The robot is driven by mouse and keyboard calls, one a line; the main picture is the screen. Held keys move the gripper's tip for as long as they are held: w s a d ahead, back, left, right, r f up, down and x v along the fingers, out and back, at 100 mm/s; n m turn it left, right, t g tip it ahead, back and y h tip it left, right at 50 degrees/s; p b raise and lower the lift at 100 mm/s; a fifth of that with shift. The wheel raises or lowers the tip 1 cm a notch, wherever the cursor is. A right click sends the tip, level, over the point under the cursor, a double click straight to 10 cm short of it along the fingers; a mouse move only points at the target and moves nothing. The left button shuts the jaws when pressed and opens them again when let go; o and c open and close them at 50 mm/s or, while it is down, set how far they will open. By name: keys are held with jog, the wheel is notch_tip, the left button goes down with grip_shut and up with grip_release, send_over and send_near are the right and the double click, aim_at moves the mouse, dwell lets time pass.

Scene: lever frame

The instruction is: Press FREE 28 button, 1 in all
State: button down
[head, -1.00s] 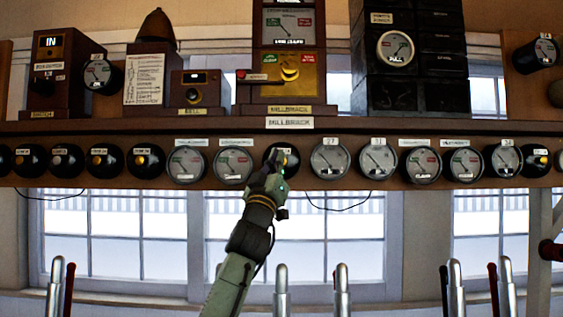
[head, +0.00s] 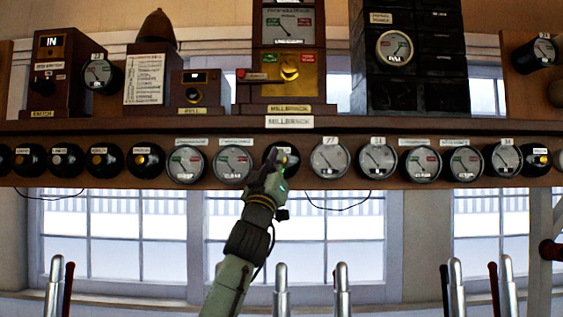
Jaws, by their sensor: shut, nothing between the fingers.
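A round black button housing (head: 292,153) with a small label above it sits in the row under the shelf; the label is too small to read. My gripper (head: 282,163) is shut and empty. Its tip overlaps the front of this housing and hides most of it, including the button's centre. I cannot tell whether the tip touches the button. Similar black housings with yellow or grey centres, such as this one (head: 144,160), stand in the row at the left, and one more (head: 537,158) is at the right.
Round dials (head: 330,158) flank the housing on both sides in the same row. The wooden shelf (head: 400,127) above carries a MILLBRACK plate, a bell box (head: 197,100) and other instruments. Several upright levers (head: 342,280) stand below. The space before the windows is otherwise open.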

jog(key=shift+s+b, duration=1.15)
jog(key=shift+s, duration=1.4)
